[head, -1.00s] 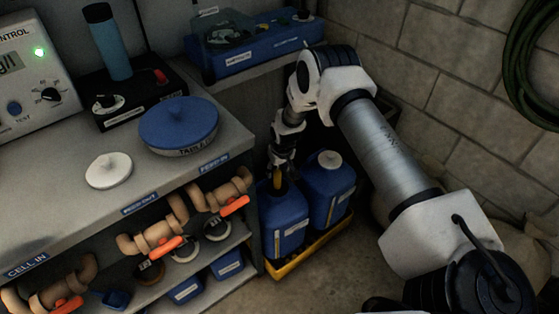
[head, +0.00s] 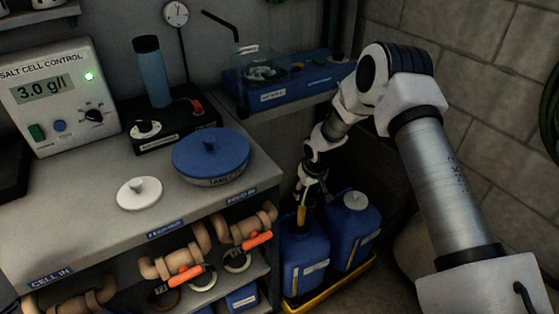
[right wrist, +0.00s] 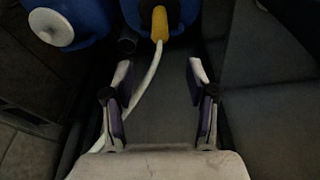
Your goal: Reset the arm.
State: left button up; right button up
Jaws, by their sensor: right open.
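My right arm comes in from the right in the head view and bends down beside the bench. My right gripper (head: 305,190) hangs at the top of the left blue jug (head: 305,254). In the right wrist view the right gripper (right wrist: 158,90) is open, its two fingers wide apart with nothing between them except a pale tube (right wrist: 145,82) passing behind. A yellow fitting (right wrist: 159,24) stands on the blue jug ahead of the fingertips; it also shows below the gripper in the head view (head: 301,216). My left gripper is in neither view.
A second blue jug (head: 353,231) with a white cap stands alongside in a yellow tray (head: 329,285). The bench (head: 95,215) is left, with a blue-lidded tub (head: 211,157), a white lid (head: 139,193) and a control box. A block wall is at right.

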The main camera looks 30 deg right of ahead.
jog(key=s+a+f+n+g+p, duration=0.1)
jog(key=s+a+f+g+p, duration=0.15)
jog(key=s+a, duration=0.45)
jog(key=s+a+f+g+p, duration=0.2)
jog(key=s+a+f, duration=0.15)
jog(key=s, duration=0.75)
jog(key=s+a+r+t+p, duration=0.2)
jog(key=s+a, duration=0.1)
jog(key=s, duration=1.3)
jog(key=shift+s+a+r, duration=0.15)
jog(key=shift+s+a, duration=0.05)
jog(key=shift+s, duration=0.2)
